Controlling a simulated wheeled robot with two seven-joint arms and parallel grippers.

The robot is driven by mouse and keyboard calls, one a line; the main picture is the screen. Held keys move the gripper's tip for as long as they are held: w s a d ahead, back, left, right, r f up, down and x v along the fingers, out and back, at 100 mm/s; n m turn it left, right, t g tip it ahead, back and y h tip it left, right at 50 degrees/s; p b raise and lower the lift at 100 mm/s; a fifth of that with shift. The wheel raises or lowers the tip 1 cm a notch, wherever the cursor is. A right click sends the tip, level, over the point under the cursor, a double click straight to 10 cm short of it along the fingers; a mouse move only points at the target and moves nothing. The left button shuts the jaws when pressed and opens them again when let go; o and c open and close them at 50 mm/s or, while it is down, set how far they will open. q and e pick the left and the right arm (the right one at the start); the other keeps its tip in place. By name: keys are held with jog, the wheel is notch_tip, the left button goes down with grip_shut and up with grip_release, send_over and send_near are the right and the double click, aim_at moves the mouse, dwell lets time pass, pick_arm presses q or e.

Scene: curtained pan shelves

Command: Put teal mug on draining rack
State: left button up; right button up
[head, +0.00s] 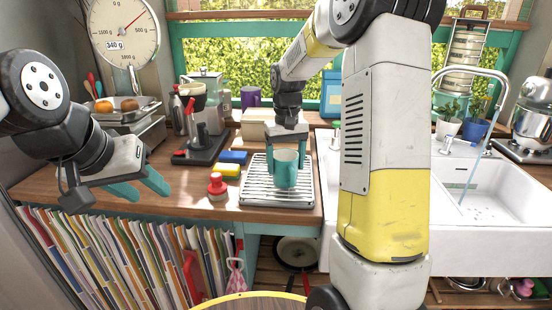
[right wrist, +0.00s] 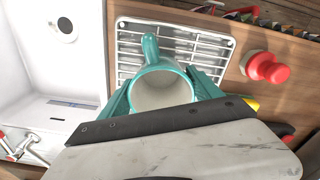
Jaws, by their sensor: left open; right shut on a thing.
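The teal mug (head: 286,169) is upright over the draining rack (head: 258,193), a white slatted tray on the wooden counter left of the sink. My right gripper (head: 287,152) is shut on the mug, with a teal finger on either side. In the right wrist view the mug (right wrist: 160,84) shows its open, empty inside, with the handle toward the top and rack slats (right wrist: 197,48) around it. I cannot tell whether the mug's base touches the rack. My left gripper (head: 140,188) is open and empty at the left, in front of the counter.
The white sink (head: 480,215) is to the right. Bare rack slats lie left of the mug.

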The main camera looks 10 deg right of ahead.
jog(key=o, duration=1.8)
notch_tip(320, 180, up, 8)
jog(key=shift+f, duration=0.15)
grip_shut()
dwell(0.6)
